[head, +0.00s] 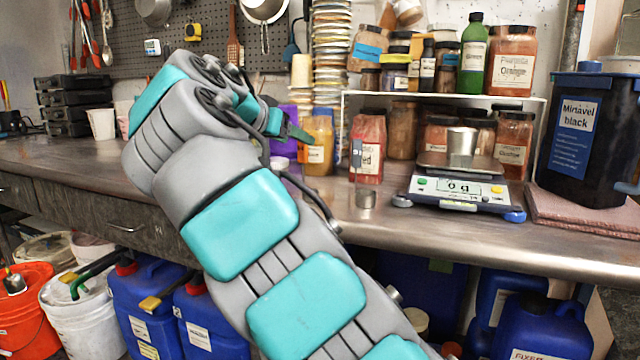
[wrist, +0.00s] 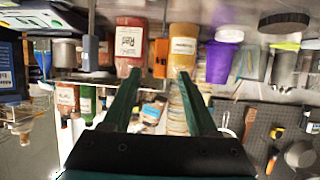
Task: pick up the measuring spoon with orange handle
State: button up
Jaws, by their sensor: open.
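The measuring spoon with orange handle (wrist: 160,58) shows in the wrist view, which is upside down, between the red jar and the yellow-orange jar. Its handle appears between my fingertips; its cup is hard to make out. My gripper (wrist: 160,74) is open and empty, with its two green fingers apart on either side of the handle's image. I cannot tell how far beyond the fingertips the spoon is.
A red jar (head: 367,147) and a yellow jar (head: 319,145) stand close by. A grey-handled spoon (head: 365,198) stands near the red jar. A scale (head: 458,190) with a metal cup (head: 461,147) is to the right. A purple container (wrist: 222,55) is beside the yellow jar.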

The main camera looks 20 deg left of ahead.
jog(key=x, duration=0.8)
jog(key=shift+s, duration=0.1)
grip_shut()
dwell(0.4)
